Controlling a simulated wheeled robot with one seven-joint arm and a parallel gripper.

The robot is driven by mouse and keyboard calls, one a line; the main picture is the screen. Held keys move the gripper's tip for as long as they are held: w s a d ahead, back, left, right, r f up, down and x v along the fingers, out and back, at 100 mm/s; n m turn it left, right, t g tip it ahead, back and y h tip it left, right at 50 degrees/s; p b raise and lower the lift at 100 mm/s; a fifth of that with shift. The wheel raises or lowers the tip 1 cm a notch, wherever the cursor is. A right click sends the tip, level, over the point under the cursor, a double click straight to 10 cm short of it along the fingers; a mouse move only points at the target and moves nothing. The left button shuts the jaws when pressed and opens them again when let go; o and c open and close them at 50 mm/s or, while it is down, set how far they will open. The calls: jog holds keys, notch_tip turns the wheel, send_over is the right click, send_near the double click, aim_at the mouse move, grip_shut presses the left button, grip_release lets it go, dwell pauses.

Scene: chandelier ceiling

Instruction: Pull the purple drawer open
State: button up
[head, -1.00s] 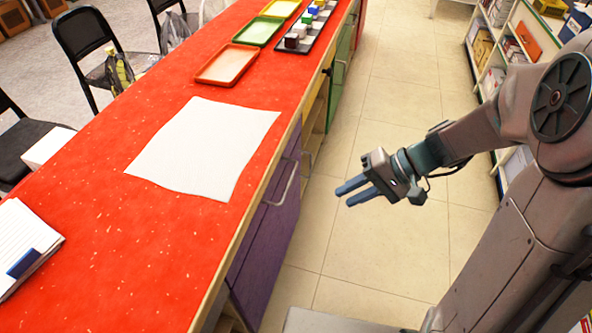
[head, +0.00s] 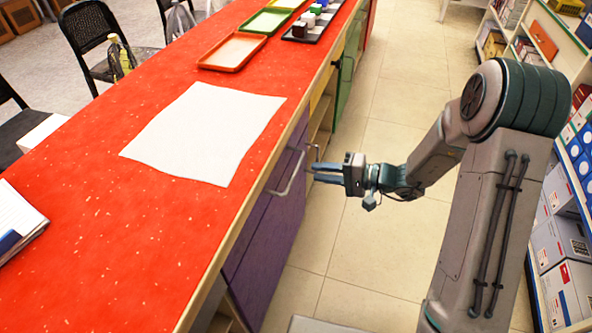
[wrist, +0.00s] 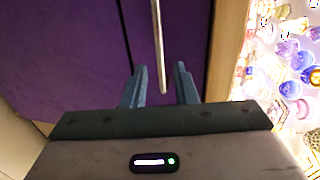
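The purple drawer (head: 272,232) is set in the side of the red-topped counter and looks shut. Its silver bar handle (head: 292,176) stands out from the purple front. In the wrist view the handle (wrist: 158,45) runs down the picture against the purple front (wrist: 65,50). My gripper (head: 314,172) is open and empty, just to the right of the handle in the head view. In the wrist view its two blue fingers (wrist: 159,84) lie on either side of the handle's lower end. I cannot tell whether the fingertips reach past the bar.
The red counter top (head: 95,215) carries a white sheet (head: 205,132), an orange-rimmed tray (head: 232,52) and a green tray (head: 264,22). Stocked shelves (head: 575,190) stand at the right. The tiled aisle floor (head: 385,245) between counter and shelves is clear.

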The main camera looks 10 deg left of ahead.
aim_at(296, 168)
jog(key=x, duration=0.7)
jog(key=shift+a+f, duration=0.1)
jog(key=shift+a, duration=0.25)
grip_shut()
